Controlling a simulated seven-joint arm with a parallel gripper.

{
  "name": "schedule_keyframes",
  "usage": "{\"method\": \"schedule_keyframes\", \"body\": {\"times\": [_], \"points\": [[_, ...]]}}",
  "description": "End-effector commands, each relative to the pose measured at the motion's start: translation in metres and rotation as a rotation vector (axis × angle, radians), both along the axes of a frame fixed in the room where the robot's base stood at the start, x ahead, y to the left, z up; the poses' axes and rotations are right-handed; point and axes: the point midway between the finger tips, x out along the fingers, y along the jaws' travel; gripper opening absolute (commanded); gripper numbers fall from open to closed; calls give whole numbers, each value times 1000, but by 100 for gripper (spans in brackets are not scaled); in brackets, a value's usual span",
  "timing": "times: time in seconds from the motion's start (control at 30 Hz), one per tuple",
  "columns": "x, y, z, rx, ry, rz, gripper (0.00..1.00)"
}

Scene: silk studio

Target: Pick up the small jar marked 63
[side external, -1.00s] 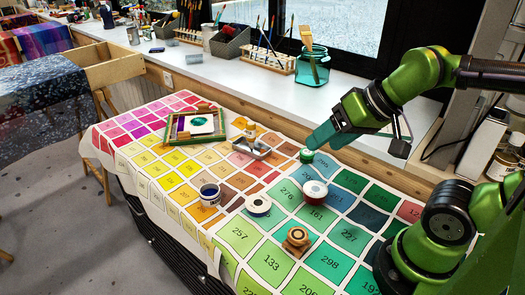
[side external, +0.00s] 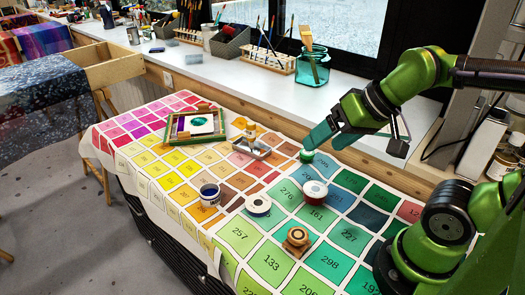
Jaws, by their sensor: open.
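A small jar with a green top (side external: 307,156) stands on the colour-chart cloth (side external: 240,240), just below my gripper. No number 63 can be read on it at this size. My gripper (side external: 328,138) is open, its teal fingers slanting down to the left. The fingertips are just above the jar, and I see nothing between them. Whether they touch the jar's top cannot be told.
The windowsill (side external: 200,65) runs behind.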

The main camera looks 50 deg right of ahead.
Motion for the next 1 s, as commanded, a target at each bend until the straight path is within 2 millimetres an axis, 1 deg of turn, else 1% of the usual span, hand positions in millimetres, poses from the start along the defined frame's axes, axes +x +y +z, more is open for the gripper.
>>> {"method": "schedule_keyframes", "body": {"times": [0.03,0.07,0.17,0.33,0.47,0.5,0.57,0.6,0.73,0.8,0.83,0.9,1.0], "points": [[3,-3,-7,2,32,-14,78],[7,-6,-9,3,49,-24,78],[26,-21,-15,-3,117,-62,78],[72,-62,-26,-78,256,-26,78],[105,-101,-42,-150,361,69,78],[114,-113,-48,-172,392,107,78],[127,-132,-57,-203,437,172,78],[134,-144,-64,-224,466,219,78],[154,-178,-79,-285,533,389,78],[161,-189,-79,-317,545,483,78],[163,-190,-76,-331,544,517,78],[166,-192,-68,-360,533,583,78],[163,-191,-67,-369,534,646,78]]}}
